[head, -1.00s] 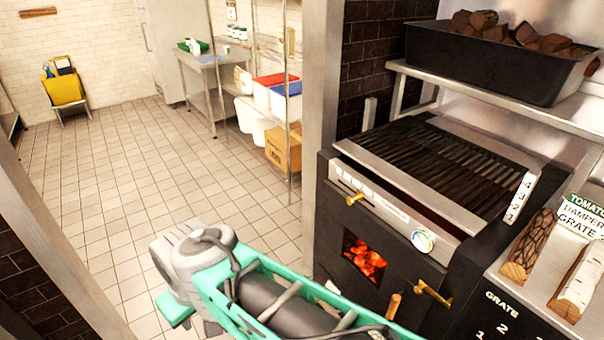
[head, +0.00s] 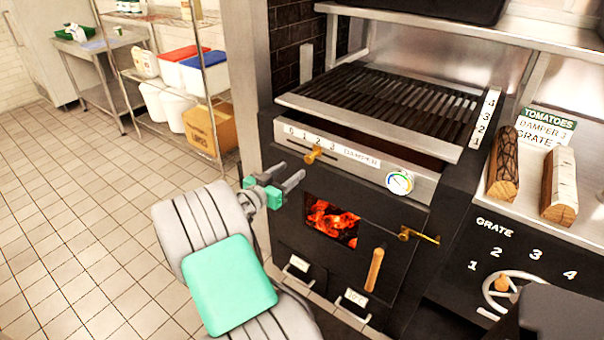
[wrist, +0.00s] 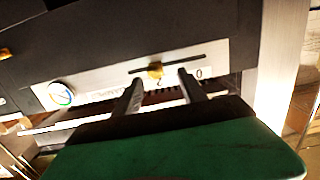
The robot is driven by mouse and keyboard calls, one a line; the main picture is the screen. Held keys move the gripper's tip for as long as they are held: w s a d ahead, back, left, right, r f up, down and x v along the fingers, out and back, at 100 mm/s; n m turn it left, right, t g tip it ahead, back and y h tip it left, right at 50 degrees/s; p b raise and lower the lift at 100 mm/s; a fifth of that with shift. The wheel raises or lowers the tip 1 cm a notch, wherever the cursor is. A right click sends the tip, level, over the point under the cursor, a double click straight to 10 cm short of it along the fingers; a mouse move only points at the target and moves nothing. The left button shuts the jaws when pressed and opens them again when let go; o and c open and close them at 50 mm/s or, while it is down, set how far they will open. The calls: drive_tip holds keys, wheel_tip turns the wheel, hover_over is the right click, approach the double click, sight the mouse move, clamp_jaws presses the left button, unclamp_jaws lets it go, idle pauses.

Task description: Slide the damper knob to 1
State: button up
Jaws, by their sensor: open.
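The brass damper knob (head: 313,154) sits on the steel strip of the grill front, below a scale marked 0 to 3. It appears to be at about the 2. In the wrist view the knob (wrist: 156,72) shows on its dark slot, beside a digit that looks like 2, with the 0 to its right. My gripper (head: 289,174) is open and empty, in front of the grill, left of and below the knob in the head view. In the wrist view its two fingertips (wrist: 160,78) appear on either side of the knob; they look apart from it.
A round gauge (head: 399,182) is right of the scale. Below are the glowing firebox window (head: 331,220), a wooden handle (head: 375,268) and a brass latch (head: 418,235). A sign (head: 543,127) appears to read damper 3. The grate wheel (head: 512,292) is at lower right. Open floor lies left.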

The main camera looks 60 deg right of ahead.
sight(307, 159)
drive_tip(key=shift+s+d+r+h, duration=0.2)
drive_tip(key=shift+s+d+h, duration=0.3)
drive_tip(key=shift+s+d, duration=0.4)
drive_tip(key=d, duration=0.6)
drive_tip(key=shift+s+d+p, duration=0.3)
drive_tip(key=shift+s+p, duration=0.05)
drive_tip(key=shift+p, duration=0.05)
clamp_jaws()
drive_tip(key=shift+w, duration=0.1)
